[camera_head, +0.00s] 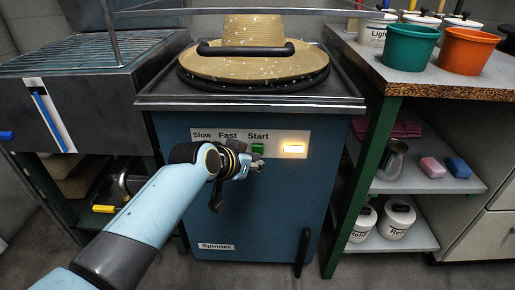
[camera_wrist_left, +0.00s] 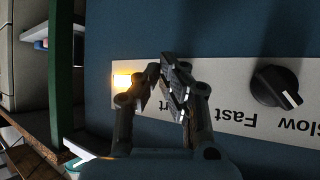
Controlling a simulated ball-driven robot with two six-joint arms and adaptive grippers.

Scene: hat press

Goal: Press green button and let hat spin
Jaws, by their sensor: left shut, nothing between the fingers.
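The straw hat (camera_head: 253,62) sits on the round black spinner plate on top of the blue machine in the head view. The green button (camera_head: 258,148) is on the machine's front label, under the word "Start". A lit yellow-white light (camera_head: 293,149) is to its right and also shows in the left wrist view (camera_wrist_left: 122,81). My left gripper (camera_head: 259,164) is shut and empty, its tips just below the green button. In the left wrist view my fingers (camera_wrist_left: 168,78) cover the button; contact cannot be told. My right gripper is out of view.
A black speed knob (camera_wrist_left: 276,87) is on the label in the left wrist view. A black bar handle (camera_head: 245,48) crosses in front of the hat. Green (camera_head: 410,47) and orange (camera_head: 465,51) pots stand on the right counter. A metal grate bench (camera_head: 85,56) is at left.

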